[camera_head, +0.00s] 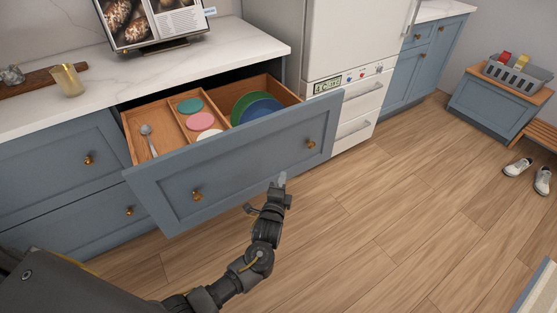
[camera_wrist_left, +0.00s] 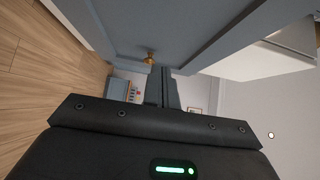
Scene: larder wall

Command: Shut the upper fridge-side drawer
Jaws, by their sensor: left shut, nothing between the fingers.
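The upper fridge-side drawer (camera_head: 240,163) is pulled well out from under the white counter. Its blue-grey front has two brass knobs, a left one (camera_head: 196,195) and a right one (camera_head: 311,145). My left gripper (camera_head: 281,181) is shut and empty, in front of the lower right part of the drawer front. I cannot tell whether it touches the front. In the left wrist view the shut fingers (camera_wrist_left: 161,88) point toward the blue-grey front (camera_wrist_left: 185,30), with a brass knob (camera_wrist_left: 150,58) just beyond them. My right gripper is not in view.
The open drawer holds a spoon (camera_head: 148,138), a pink plate (camera_head: 200,121) and other coloured dishes in wooden compartments. The white fridge (camera_head: 340,45) stands right of it. Another cabinet (camera_head: 70,160) is at the left.

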